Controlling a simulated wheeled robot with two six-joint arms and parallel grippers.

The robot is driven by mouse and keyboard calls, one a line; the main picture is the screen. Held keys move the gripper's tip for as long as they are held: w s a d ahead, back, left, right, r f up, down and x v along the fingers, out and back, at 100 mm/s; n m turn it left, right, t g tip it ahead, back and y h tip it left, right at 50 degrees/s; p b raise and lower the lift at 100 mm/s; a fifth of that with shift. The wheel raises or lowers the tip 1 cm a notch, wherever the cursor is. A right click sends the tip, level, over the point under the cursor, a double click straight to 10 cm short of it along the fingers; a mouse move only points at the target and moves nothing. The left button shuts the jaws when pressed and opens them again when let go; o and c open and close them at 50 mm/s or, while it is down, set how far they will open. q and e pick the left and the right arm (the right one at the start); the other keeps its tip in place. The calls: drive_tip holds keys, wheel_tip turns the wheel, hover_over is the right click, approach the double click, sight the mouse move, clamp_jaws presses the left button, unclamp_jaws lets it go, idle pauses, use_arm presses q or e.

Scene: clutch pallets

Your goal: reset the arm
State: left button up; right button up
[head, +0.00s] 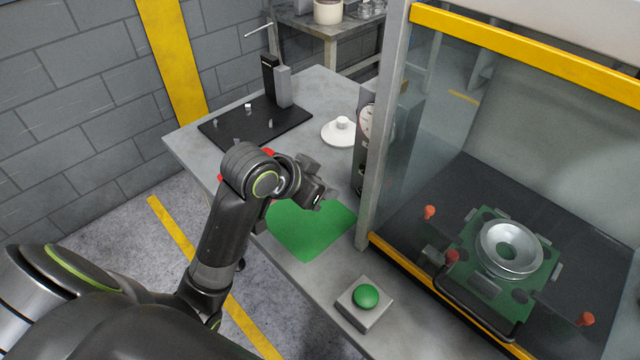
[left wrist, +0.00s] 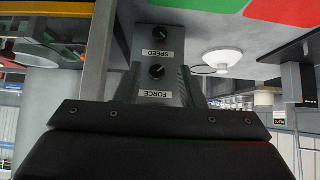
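My left arm comes in from the left in the head view, bent at the elbow. Its gripper (head: 318,198) hangs in the air over the green mat (head: 308,232) on the grey table. In the left wrist view my left gripper (left wrist: 158,75) has its two fingers apart with nothing between them. The control box (left wrist: 158,60) with SPEED and FORCE knobs shows behind the gap, apart from the fingers. My right arm and gripper are in neither view.
A glass-fronted enclosure with a yellow edge (head: 520,42) stands at right, holding a metal clutch disc (head: 510,250) on a green pallet (head: 482,278). A green button (head: 366,296) sits at the table's front. A white round part (head: 342,132) and black plate (head: 240,133) lie farther back.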

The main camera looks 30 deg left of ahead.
use_arm(q)
drive_tip(key=s+a+f, duration=0.1)
drive_tip(key=s+f, duration=0.2)
drive_tip(key=s+a+f+n+g+y, duration=0.1)
drive_tip(key=s+a+f, duration=0.1)
drive_tip(key=s+f, duration=0.1)
drive_tip(key=s+a+f+n+y, duration=0.1)
drive_tip(key=s+f, duration=0.2)
drive_tip(key=f, duration=0.1)
drive_tip(key=shift+s+a+f+g, duration=0.1)
drive_tip(key=shift+s+a+g, duration=0.15)
drive_tip(key=shift+s+g, duration=0.15)
drive_tip(key=s+a+f+n+g+y, duration=0.1)
drive_tip(key=s+a+f+g, duration=0.15)
drive_tip(key=s, duration=0.55)
drive_tip(key=s+a+f+n+g+y, duration=0.15)
drive_tip(key=s+f, duration=0.25)
drive_tip(key=s, duration=0.4)
drive_tip(key=s+f+x, duration=0.1)
drive_tip(key=s+x, duration=0.2)
drive_tip(key=x, duration=0.9)
drive_tip(key=s+d+x, duration=0.1)
drive_tip(key=s+x, duration=0.1)
drive_tip(key=x, duration=1)
drive_tip(key=s+d+f+g, duration=0.1)
drive_tip(key=s+f, duration=1.3)
drive_tip(key=f, duration=0.2)
drive_tip(key=shift+s, duration=0.2)
drive_tip(key=shift+d+h, duration=0.1)
drive_tip(key=shift+h, duration=0.15)
